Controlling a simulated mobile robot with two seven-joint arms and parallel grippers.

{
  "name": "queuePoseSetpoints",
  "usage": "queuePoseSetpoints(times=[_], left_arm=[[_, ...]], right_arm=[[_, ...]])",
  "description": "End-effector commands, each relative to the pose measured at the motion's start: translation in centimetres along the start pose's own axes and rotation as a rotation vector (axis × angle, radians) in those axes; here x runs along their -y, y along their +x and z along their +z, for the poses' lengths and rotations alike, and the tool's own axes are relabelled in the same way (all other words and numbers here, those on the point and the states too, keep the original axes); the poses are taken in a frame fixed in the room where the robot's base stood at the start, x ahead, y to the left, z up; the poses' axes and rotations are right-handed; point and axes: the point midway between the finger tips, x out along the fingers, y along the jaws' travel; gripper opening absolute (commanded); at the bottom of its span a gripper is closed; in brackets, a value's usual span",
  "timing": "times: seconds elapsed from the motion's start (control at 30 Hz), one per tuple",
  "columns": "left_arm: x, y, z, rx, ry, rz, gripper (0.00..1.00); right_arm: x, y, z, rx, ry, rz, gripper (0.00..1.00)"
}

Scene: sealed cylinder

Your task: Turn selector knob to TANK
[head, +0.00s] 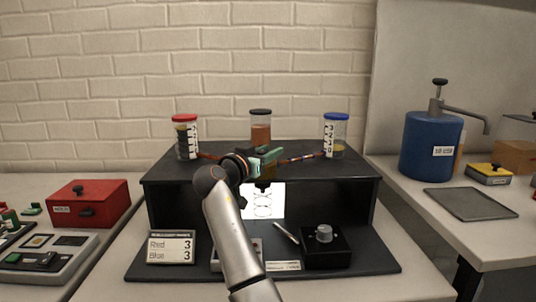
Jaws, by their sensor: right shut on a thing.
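A black station (160,172) stands in the middle. A green part (270,155), apparently the selector knob, sits at the middle of its top, between tubes running to the two side jars; any TANK marking is too small or hidden. My right gripper (257,162) reaches in from below and is shut on this green part, which it partly covers. The fingertips are hard to separate from it. A dark nozzle (264,186) hangs just below, over a lit white panel (262,205). My left gripper is out of view.
A red-lidded jar (186,140), a dark-lidded jar (260,128) and a blue-lidded jar (335,137) stand on the station. Below are a sign (171,247) reading Red 3, Blue 3 and a grey dial (323,233). A red box (88,205) and blue pump canister (431,147) flank it.

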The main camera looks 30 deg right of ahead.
Motion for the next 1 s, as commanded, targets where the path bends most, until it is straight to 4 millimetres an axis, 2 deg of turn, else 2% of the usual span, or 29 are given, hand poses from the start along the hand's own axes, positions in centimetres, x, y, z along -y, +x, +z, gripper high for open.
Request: queuePoseSetpoints(times=[0.4,0.43,0.6,0.7,1.0], left_arm=[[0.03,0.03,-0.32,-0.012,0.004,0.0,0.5],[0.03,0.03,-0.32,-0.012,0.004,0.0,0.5],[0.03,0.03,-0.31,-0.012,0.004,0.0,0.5],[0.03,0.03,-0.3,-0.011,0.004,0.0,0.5],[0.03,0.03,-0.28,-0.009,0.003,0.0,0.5]], right_arm=[[-0.04,0.04,-0.11,-0.002,0.0,0.004,0.0],[-0.04,0.04,-0.11,-0.002,0.0,0.004,0.38],[-0.04,0.04,-0.09,-0.002,0.0,0.004,0.57],[-0.04,0.03,-0.07,-0.001,0.0,0.004,0.67],[0.02,-0.34,-0.02,-0.001,0.0,0.002,0.67]])
